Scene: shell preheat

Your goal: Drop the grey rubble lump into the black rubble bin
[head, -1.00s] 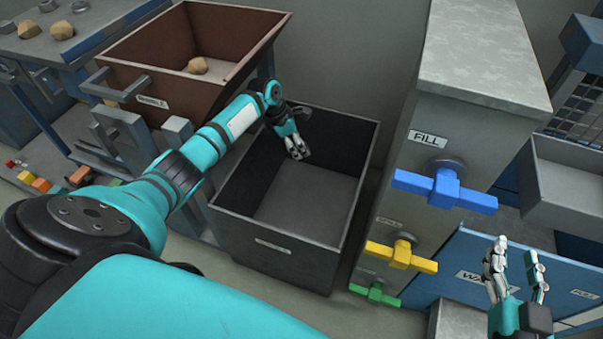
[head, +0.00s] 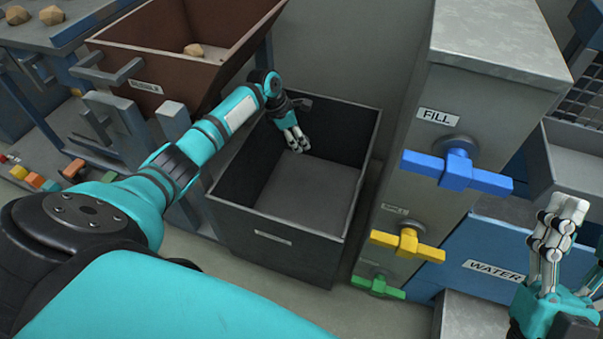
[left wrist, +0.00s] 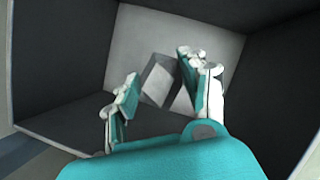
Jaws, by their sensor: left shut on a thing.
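The black rubble bin (head: 226,221) stands open on the floor in the middle of the head view. My left gripper (head: 298,145) reaches over its rim and points down into it. In the left wrist view, the grey rubble lump (left wrist: 158,80) shows between the fingers of my left gripper (left wrist: 160,92), which is shut on it. The bin's dark walls (left wrist: 55,60) and pale floor surround it in that view. The lump is hardly visible in the head view. My right gripper (head: 566,215) is at the right; its fingers overlap in the picture.
A brown hopper (head: 180,58) with a tan lump (head: 194,50) stands behind and left of the bin. To the right is a grey cabinet (head: 480,90) with blue (head: 458,172), yellow (head: 408,244) and green (head: 378,287) handles. A blue WATER container (head: 490,245) is beyond it.

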